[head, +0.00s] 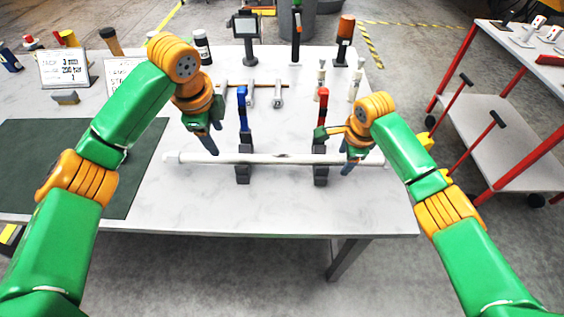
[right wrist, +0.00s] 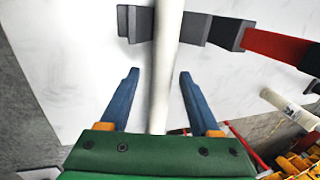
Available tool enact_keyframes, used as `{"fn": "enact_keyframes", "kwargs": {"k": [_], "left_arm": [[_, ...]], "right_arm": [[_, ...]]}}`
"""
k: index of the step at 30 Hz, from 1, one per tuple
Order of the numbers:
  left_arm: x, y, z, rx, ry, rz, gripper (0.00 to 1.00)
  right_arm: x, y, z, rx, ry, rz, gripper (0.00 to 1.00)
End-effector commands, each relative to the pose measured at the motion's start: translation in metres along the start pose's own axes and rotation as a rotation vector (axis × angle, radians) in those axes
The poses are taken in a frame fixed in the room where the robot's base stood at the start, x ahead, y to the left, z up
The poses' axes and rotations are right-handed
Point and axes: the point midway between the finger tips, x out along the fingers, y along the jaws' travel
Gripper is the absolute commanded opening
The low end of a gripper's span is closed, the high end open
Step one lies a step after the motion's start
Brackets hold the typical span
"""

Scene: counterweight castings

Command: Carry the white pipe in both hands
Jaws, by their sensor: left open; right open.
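The white pipe (head: 280,158) lies level, left to right, across two dark stands (head: 243,175) (head: 320,177) near the table's front. My left gripper (head: 209,147) is open at the pipe's left part, fingers pointing down; whether the pipe is between them cannot be told. My right gripper (head: 349,166) is open at the pipe's right part. In the right wrist view its two blue fingers (right wrist: 160,75) stand apart on either side of the pipe (right wrist: 165,60), with gaps showing on both sides.
Bottles, tools and a small screen (head: 246,27) stand behind. A dark green mat (head: 130,195) covers the table's left. A red-framed cart (head: 490,110) stands right. The table front is clear.

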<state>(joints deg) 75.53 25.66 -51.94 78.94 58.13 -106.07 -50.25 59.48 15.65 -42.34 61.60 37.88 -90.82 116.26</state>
Motion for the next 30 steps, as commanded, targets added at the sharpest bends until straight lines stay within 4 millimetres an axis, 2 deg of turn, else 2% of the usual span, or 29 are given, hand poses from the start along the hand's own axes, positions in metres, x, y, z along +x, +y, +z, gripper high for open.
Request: {"fn": "enact_keyframes", "kwargs": {"k": [2, 5, 12, 17, 21, 30], "left_arm": [[-0.007, 0.000, 0.000, 0.000, 0.000, -0.001, 0.63], [-0.009, 0.000, 0.000, 0.000, 0.000, 0.001, 0.63], [-0.009, 0.000, 0.000, 0.000, 0.000, 0.001, 0.63], [-0.009, 0.000, 0.000, 0.000, 0.000, 0.001, 0.63], [-0.009, 0.000, 0.000, 0.000, 0.000, 0.001, 0.63], [-0.009, 0.000, 0.000, 0.000, 0.000, 0.001, 0.63]], "right_arm": [[-0.001, 0.000, 0.000, 0.000, 0.000, -0.001, 0.63], [-0.015, -0.001, 0.000, -0.001, -0.002, -0.004, 0.63], [-0.082, -0.001, 0.001, 0.000, -0.002, -0.007, 0.63], [-0.113, -0.001, -0.001, -0.001, 0.002, -0.007, 0.63], [-0.121, 0.001, -0.001, -0.001, 0.002, -0.001, 0.63], [-0.121, 0.001, 0.000, 0.000, 0.000, 0.000, 0.63]]}}
